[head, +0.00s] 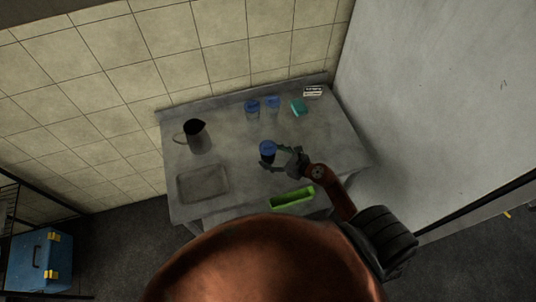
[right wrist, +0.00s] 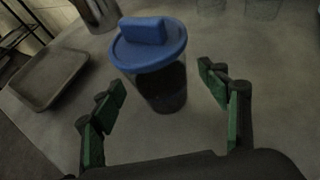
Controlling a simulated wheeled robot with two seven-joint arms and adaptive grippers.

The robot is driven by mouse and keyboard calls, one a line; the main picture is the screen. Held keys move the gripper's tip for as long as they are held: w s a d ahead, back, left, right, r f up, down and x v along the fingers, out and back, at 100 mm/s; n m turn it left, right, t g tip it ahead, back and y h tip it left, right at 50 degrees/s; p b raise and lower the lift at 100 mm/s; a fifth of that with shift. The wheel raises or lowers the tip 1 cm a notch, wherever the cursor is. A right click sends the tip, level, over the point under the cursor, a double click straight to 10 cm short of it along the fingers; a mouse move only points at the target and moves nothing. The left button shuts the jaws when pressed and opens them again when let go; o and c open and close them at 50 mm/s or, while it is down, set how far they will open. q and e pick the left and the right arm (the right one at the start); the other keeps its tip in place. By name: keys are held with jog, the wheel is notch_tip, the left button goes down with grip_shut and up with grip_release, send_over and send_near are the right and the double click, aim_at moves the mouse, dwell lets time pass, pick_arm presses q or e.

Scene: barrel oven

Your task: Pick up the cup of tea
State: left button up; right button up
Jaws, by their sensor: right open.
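The cup of tea (head: 267,152) has a blue lid and dark contents and stands upright near the middle of the grey table. It also shows in the right wrist view (right wrist: 160,80), where its lid has a raised blue handle. My right gripper (head: 282,157) is open beside the cup, on its right side in the head view. In the right wrist view the green-padded fingers (right wrist: 165,95) are spread wide, with the cup ahead and between them. No contact with the cup is clear. My left gripper is not in view.
A jug (head: 198,138) and a shallow grey tray (head: 203,184) are on the table's left. Two blue-lidded cups (head: 252,112), a teal item (head: 298,107) and a small white box (head: 313,91) stand at the back. A green tray (head: 292,199) lies at the front edge.

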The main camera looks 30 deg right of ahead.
jog(key=shift+x, duration=1.15)
jog(key=shift+c, duration=0.6)
jog(key=c, duration=1.3)
